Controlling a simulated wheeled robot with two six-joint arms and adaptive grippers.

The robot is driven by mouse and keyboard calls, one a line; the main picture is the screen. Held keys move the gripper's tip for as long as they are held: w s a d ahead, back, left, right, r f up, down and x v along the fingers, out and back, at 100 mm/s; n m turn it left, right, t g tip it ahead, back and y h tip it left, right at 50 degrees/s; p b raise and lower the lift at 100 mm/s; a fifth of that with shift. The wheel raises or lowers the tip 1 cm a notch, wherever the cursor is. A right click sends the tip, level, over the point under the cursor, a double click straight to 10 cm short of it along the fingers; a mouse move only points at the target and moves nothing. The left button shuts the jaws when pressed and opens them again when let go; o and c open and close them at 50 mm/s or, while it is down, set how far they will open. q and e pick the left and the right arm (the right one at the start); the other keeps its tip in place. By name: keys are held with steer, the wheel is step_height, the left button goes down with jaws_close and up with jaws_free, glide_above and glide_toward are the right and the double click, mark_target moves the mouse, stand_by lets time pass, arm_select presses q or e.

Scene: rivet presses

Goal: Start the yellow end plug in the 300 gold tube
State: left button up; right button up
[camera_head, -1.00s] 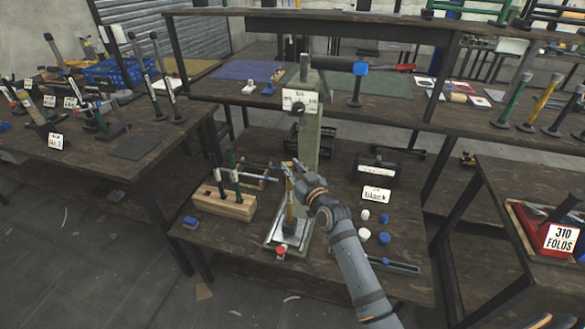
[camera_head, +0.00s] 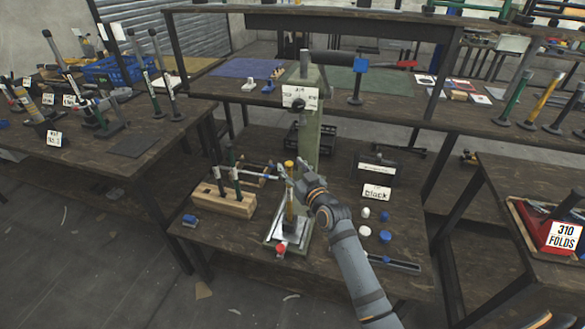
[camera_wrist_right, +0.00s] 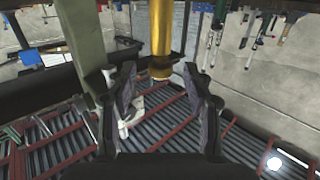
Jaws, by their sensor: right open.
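The gold tube (camera_head: 290,207) stands upright on the base of the green press. The yellow end plug (camera_head: 289,165) sits at its top end, in line with it; how deep it sits I cannot tell. My right gripper (camera_head: 300,172) is just right of the plug. In the right wrist view the picture is upside down: the gold tube (camera_wrist_right: 161,28) comes from the top edge, with the yellow plug (camera_wrist_right: 160,68) at its end. The open, empty right gripper (camera_wrist_right: 158,82) has its fingers either side, apart from the plug. My left gripper is not in view.
The press (camera_head: 309,120) has a dark arm pointing right. A wooden block (camera_head: 226,204) with upright tubes stands left of the press. White and blue caps (camera_head: 364,231) lie to the right, near a "black" card (camera_head: 376,192). A red cap (camera_head: 281,249) lies at the base's front.

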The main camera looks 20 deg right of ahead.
steer(key=shift+s+d, duration=0.1)
steer(key=shift+s, duration=0.25)
steer(key=s+d, duration=0.1)
steer(key=s, duration=1)
steer(key=shift+s+d+r, duration=0.15)
steer(key=shift+d+r, duration=0.15)
steer(key=shift+r, duration=0.05)
steer(key=shift+f, duration=0.1)
